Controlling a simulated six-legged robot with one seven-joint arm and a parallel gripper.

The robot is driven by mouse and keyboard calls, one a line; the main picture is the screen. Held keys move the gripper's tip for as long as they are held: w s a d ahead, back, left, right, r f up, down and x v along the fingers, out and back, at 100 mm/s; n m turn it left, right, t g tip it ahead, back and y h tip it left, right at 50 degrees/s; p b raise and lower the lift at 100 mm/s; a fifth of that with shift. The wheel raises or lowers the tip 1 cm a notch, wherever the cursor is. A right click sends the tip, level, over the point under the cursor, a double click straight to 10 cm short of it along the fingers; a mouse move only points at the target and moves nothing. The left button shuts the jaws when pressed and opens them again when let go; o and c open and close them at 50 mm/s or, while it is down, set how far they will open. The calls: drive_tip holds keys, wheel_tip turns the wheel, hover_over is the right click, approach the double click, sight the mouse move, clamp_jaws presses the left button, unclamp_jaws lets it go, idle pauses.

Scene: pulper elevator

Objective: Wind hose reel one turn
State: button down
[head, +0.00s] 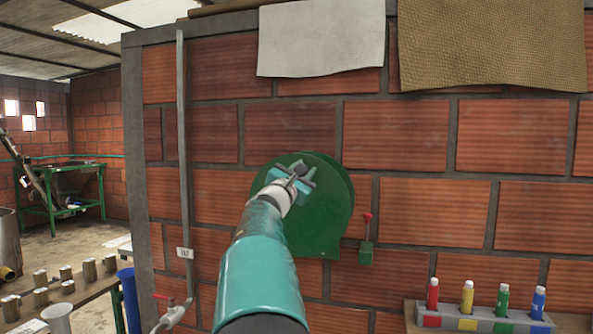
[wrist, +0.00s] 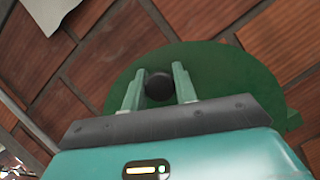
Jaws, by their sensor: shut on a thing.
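The green hose reel (head: 328,212) is a round disc mounted on the brick wall, in the middle of the head view. In the wrist view the reel (wrist: 225,75) fills the space behind my fingers. A dark round knob (wrist: 158,87) on the reel's face sits between my two fingers. My gripper (head: 303,170) reaches the upper left of the disc and is shut on the knob. It also shows in the wrist view (wrist: 158,74), one finger on each side of the knob. My arm hides the reel's lower left, and no hose is visible.
A green box with a red-tipped lever (head: 366,240) is on the wall right of the reel. A vertical pipe (head: 183,150) with a red-handled valve (head: 170,305) is at left. Colored bottles (head: 467,297) stand low at right. Sacks (head: 490,45) hang above.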

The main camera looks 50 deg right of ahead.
sight(342, 211)
drive_tip(key=shift+s+d+f+m+g, duration=0.15)
drive_tip(key=shift+s+d+m+g, duration=0.1)
drive_tip(key=shift+s+m+g, duration=0.35)
drive_tip(key=s+f+m, duration=0.1)
drive_tip(key=m, duration=0.1)
drive_tip(key=s+d+f+m+g, duration=0.1)
drive_tip(key=m, duration=0.1)
drive_tip(key=s+d+f+m+g+y, duration=0.1)
drive_tip(key=m, duration=0.2)
drive_tip(key=shift+s, duration=0.3)
drive_tip(key=f+m, duration=0.1)
drive_tip(key=s+f+m+g+y, duration=0.1)
drive_tip(key=m, duration=0.1)
drive_tip(key=s+d+f+m, duration=0.1)
drive_tip(key=m, duration=0.1)
drive_tip(key=shift+f+g, duration=0.3)
drive_tip(key=shift+f, duration=0.05)
drive_tip(key=shift+s+d+f+m+y, duration=0.15)
drive_tip(key=shift+f+m+y, duration=0.15)
drive_tip(key=shift+f+m, duration=0.25)
drive_tip(key=shift+s+f+m+y, duration=0.15)
drive_tip(key=shift+f+m+y, duration=0.15)
drive_tip(key=shift+f+m, duration=0.2)
drive_tip(key=shift+f+m+y, duration=0.4)
drive_tip(key=shift+f+m, duration=0.35)
drive_tip(key=shift+f, duration=0.15)
drive_tip(key=c, duration=1.1)
unclamp_jaws()
